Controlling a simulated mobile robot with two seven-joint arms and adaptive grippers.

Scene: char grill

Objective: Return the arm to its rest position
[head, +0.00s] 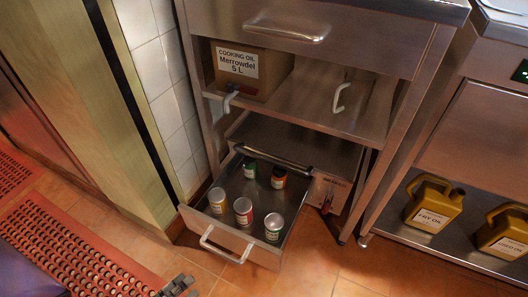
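My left gripper (180,286) shows only in part at the bottom edge of the head view, as dark finger parts. It is below and left of the open drawer's handle and apart from it. I see nothing held in it, but its opening is unclear. The steel drawer (262,251) is pulled out and its pale handle (226,246) is free. Several cans and jars stand upright in it, among them a white-topped can (274,226) and an orange-labelled jar (279,177). My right gripper is not in view.
A cooking oil box (248,72) sits on the shelf above. A red perforated mat (75,245) lies on the left. Tiled floor (330,270) in front of the drawer is clear.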

